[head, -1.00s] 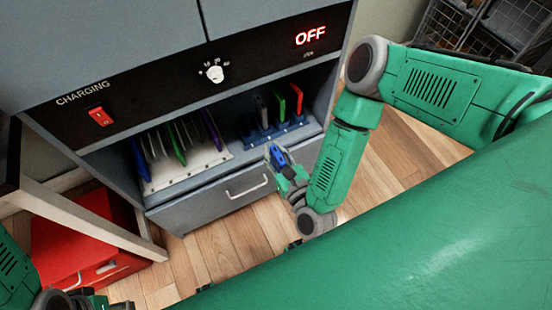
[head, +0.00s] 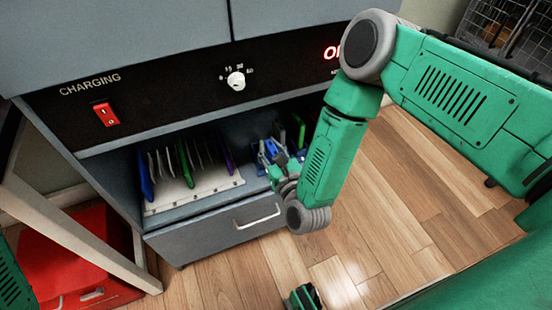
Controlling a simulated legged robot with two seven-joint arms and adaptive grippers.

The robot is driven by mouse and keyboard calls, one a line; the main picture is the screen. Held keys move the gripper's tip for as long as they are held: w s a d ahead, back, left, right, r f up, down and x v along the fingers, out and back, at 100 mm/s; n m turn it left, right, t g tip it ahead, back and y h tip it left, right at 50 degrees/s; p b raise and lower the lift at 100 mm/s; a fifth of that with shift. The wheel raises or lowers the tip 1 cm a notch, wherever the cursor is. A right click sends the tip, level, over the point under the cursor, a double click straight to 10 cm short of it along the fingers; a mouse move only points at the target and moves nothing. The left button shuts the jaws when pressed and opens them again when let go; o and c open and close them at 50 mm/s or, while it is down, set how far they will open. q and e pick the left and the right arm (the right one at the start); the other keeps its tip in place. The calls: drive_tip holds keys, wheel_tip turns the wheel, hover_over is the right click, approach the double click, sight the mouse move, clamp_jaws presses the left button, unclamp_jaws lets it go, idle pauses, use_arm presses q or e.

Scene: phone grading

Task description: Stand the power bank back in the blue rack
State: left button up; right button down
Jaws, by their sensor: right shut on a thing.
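My right gripper (head: 272,162) is in front of the right side of the open shelf, partly hidden by its own wrist. It is shut on the blue power bank (head: 269,147), of which only a small part shows. The blue rack (head: 301,154) stands on the shelf just behind and right of the gripper. It holds a green device (head: 299,129) and a dark one (head: 281,131), both upright. My right forearm covers the rack's right part. I cannot tell whether the power bank touches the rack.
A white rack (head: 215,188) with several upright devices fills the left of the shelf. Above are a red switch (head: 106,114) and a dial (head: 236,81). A closed drawer (head: 215,232) is below. A red box (head: 75,260) sits at the lower left.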

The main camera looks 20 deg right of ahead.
drive_tip(key=w+b, duration=0.5)
drive_tip(key=w, duration=0.6)
drive_tip(key=shift+w+f, duration=0.15)
drive_tip(key=shift+w, duration=0.1)
idle(1.1)
drive_tip(key=shift+f, duration=1.7)
drive_tip(key=shift+f, duration=0.55)
drive_tip(key=c, duration=1.5)
unclamp_jaws()
